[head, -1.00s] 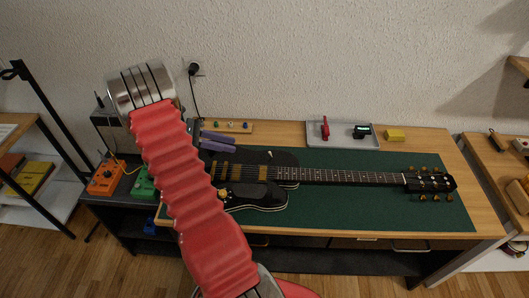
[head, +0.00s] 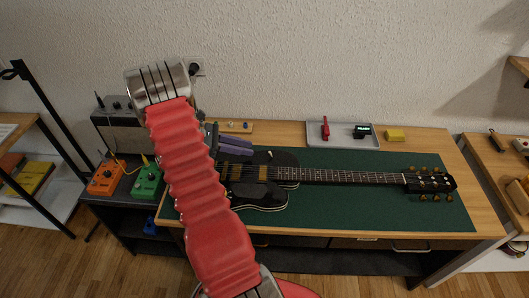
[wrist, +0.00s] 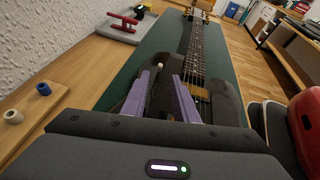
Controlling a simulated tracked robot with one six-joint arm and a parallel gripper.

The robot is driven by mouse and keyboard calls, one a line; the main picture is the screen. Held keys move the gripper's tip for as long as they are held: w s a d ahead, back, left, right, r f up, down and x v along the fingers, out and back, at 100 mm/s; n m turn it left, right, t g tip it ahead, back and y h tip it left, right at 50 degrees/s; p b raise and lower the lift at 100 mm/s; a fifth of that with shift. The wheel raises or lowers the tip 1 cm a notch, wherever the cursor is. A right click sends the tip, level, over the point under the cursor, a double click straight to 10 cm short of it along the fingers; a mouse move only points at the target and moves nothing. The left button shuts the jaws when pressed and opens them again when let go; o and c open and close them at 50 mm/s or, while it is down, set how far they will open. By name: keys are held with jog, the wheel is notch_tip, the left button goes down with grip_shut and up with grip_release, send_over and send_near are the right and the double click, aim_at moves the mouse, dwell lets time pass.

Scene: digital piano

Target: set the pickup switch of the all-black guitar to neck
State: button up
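The all-black guitar (head: 262,193) lies flat on the green mat, its neck pointing right in the head view; it also shows in the wrist view (wrist: 228,105). Its pickup switch, a small lever with a pale tip (wrist: 159,66), stands on the upper body. In the wrist view, it appears between and just beyond my fingertips, with no contact visible. My gripper (wrist: 164,76) has its two purple fingers apart and nothing between them. In the head view, the gripper (head: 236,146) is over the upper left of the guitar body. My arm hides the body's left end.
A grey tray (head: 345,143) with a red tool (head: 325,128) and a small black device (head: 362,131) lies behind the neck. A yellow block (head: 395,135) is beside it. Orange (head: 106,178) and green (head: 147,181) pedals stand left. A wooden strip with knobs (wrist: 28,109) lies along the wall.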

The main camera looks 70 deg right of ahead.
aim_at(265, 157)
jog(key=x, duration=0.8)
grip_shut()
dwell(0.4)
